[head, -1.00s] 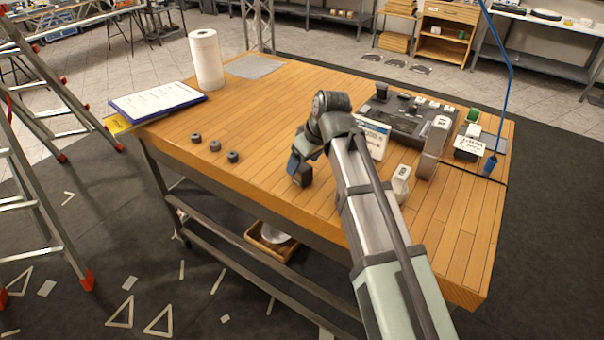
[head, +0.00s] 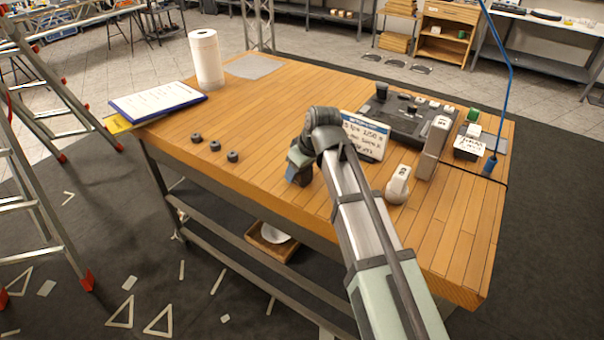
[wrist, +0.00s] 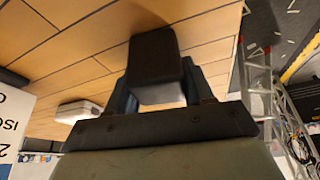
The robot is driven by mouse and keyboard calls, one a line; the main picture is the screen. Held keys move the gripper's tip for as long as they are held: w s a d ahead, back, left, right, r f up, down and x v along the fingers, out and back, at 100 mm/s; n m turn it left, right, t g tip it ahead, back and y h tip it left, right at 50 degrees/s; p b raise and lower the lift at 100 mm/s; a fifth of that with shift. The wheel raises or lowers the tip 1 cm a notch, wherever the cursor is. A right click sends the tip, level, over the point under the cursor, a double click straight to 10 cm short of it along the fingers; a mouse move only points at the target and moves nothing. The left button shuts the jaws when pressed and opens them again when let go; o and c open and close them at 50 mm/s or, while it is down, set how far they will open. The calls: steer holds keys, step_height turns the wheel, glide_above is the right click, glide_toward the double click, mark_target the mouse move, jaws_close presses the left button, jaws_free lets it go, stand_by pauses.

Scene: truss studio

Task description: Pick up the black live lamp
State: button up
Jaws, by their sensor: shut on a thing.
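The black live lamp (wrist: 156,55) shows in the wrist view as a dark block with a pale lower part, between the two blue-grey fingers of my gripper (wrist: 160,88). The fingers are shut on it. Wood planks lie behind it; I cannot tell whether it touches the table. In the head view my gripper (head: 297,168) is over the front part of the wooden table (head: 262,130), and my wrist and forearm hide most of the lamp there.
A white lamp-like block (head: 397,186) and a handwritten card (head: 366,137) stand right of my arm. Behind are a control panel (head: 403,121) and a tall grey block (head: 434,147). Small black knobs (head: 214,146) lie left; the table's front edge is close.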

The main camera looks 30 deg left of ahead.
steer(key=c, duration=0.4)
steer(key=shift+r, duration=0.15)
